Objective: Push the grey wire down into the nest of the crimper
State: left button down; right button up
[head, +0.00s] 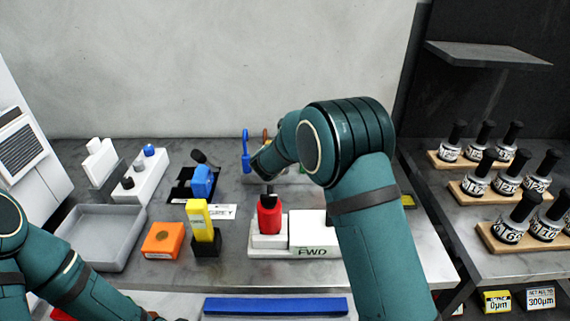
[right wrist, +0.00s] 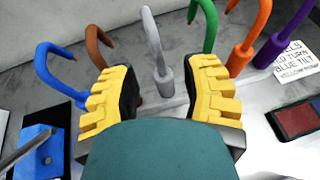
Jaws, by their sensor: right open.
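The grey wire (right wrist: 153,35) stands upright with a hooked top in a grey cylindrical base, at the centre of the right wrist view. My right gripper (right wrist: 160,88) is open, with one yellow-padded finger on each side of the wire's base; I cannot tell whether it touches. In the head view my right arm hides the grey wire and most of this gripper. The blue crimper (head: 202,181) with its dark handle stands left of centre on a black base, behind a GREY card (head: 222,211); it also shows in the right wrist view (right wrist: 40,150). Its nest is not clear.
Blue (right wrist: 55,62), brown (right wrist: 98,45), green (right wrist: 203,25), orange (right wrist: 248,38) and purple (right wrist: 282,35) hooked wires flank the grey one closely. A yellow block (head: 200,219), a red bottle (head: 269,215) and a white FWD fixture (head: 310,228) stand nearer the front.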

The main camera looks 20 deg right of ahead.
jog(key=shift+x, duration=2.55)
jog(key=shift+w+r, duration=0.1)
jog(key=shift+c, duration=0.4)
jog(key=shift+a, duration=0.1)
grip_shut()
